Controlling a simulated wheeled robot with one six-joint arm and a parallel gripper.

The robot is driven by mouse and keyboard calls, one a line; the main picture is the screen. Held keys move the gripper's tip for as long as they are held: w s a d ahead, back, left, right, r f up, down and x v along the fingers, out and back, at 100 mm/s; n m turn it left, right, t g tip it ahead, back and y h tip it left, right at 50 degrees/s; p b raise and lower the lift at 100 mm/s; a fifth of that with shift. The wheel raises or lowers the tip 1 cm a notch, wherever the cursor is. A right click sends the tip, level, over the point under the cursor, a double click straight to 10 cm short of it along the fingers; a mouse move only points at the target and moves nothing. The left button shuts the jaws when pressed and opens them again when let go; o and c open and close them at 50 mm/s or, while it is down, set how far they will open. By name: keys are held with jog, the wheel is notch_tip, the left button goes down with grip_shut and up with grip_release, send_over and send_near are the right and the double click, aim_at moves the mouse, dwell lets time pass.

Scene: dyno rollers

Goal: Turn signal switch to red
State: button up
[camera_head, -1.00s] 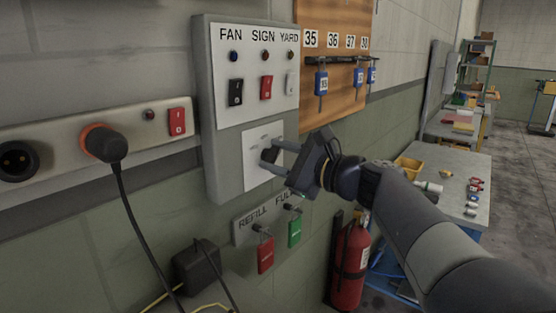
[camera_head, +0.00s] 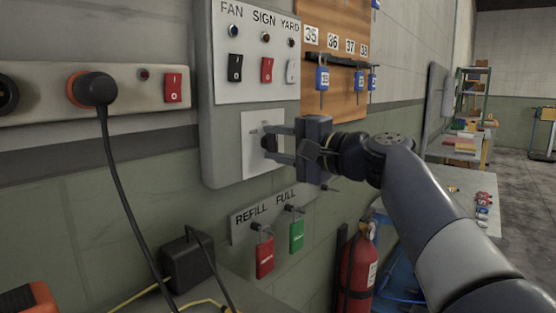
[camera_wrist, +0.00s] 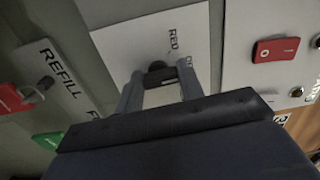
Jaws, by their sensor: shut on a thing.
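The signal switch is a dark knob (camera_head: 268,143) on a white plate (camera_head: 255,165), low on the grey wall panel. In the wrist view the knob (camera_wrist: 157,68) sits between my fingertips, and the plate (camera_wrist: 115,45) carries the printed word RED beside it. Part of another label is cut off by my finger. My gripper (camera_head: 272,144) is shut on the knob, coming from the right. It also shows in the wrist view (camera_wrist: 158,82). The fingers hide much of the knob, so its exact pointing direction is hard to tell.
Above are FAN, SIGN and YARD rocker switches (camera_head: 266,69). Below hang a red tag (camera_head: 265,258) under REFILL and a green tag (camera_head: 297,235) under FULL. A plugged-in black cord (camera_head: 125,210) hangs at left. A fire extinguisher (camera_head: 358,270) stands below right.

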jog(key=n+b, duration=0.4)
jog(key=n, duration=0.1)
jog(key=shift+f, duration=0.35)
jog(key=shift+r+n+b, duration=0.1)
jog(key=shift+n+b, duration=1.25)
jog(key=shift+n, duration=0.65)
jog(key=o, duration=1)
jog(key=shift+r, duration=0.1)
jog(key=v, duration=1)
jog(key=shift+s+d, duration=0.3)
